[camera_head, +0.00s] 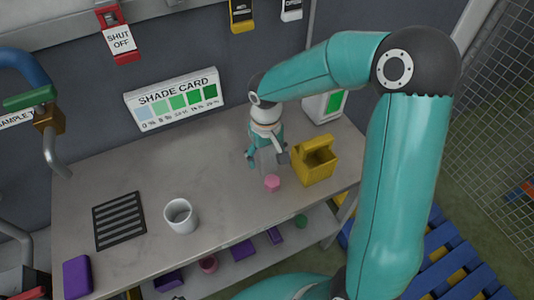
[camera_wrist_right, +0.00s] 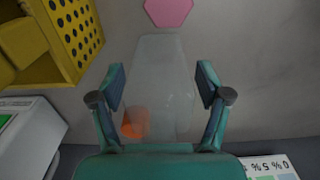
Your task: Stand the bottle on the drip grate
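The drip grate (camera_head: 119,220) is a dark slatted square lying flat at the left of the bench. The bottle (camera_head: 266,160) is clear and hard to see near the bench's right part; in the right wrist view the bottle (camera_wrist_right: 160,75) lies between the fingers. My right gripper (camera_head: 267,157) is open around it, its fingers (camera_wrist_right: 161,95) on either side with narrow gaps. An orange patch (camera_wrist_right: 135,122) shows at the bottle's lower part. My left gripper is not in view.
A pink hexagonal piece (camera_head: 272,183) and a yellow perforated box (camera_head: 315,162) stand close to my right gripper. A white cup (camera_head: 180,216) stands right of the grate. A purple block (camera_head: 77,277) lies at front left. The bench middle (camera_head: 205,160) is clear.

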